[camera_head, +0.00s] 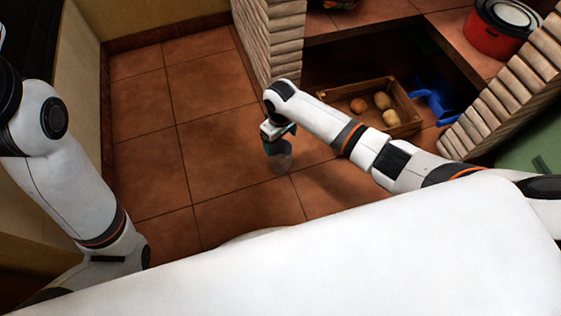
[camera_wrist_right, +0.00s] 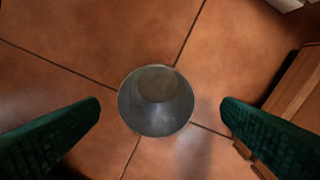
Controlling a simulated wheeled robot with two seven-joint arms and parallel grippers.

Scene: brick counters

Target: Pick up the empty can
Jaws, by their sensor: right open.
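The empty can (camera_head: 281,160) is a grey metal can on the tiled floor, below my right gripper (camera_head: 274,141) in the head view. In the right wrist view the can (camera_wrist_right: 155,101) is seen from above, between the two green fingers of my right gripper (camera_wrist_right: 160,108), with gaps on both sides. The right gripper is open and holds nothing. My left arm enters the head view at the left, but its gripper is out of view.
A wooden crate (camera_head: 408,128) with several round items stands right of the can, under the counter. A blue object (camera_head: 437,103) lies beside it. A red pot (camera_head: 496,28) is on the counter. Brick pillars (camera_head: 270,40) flank the opening. The tiled floor at left is clear.

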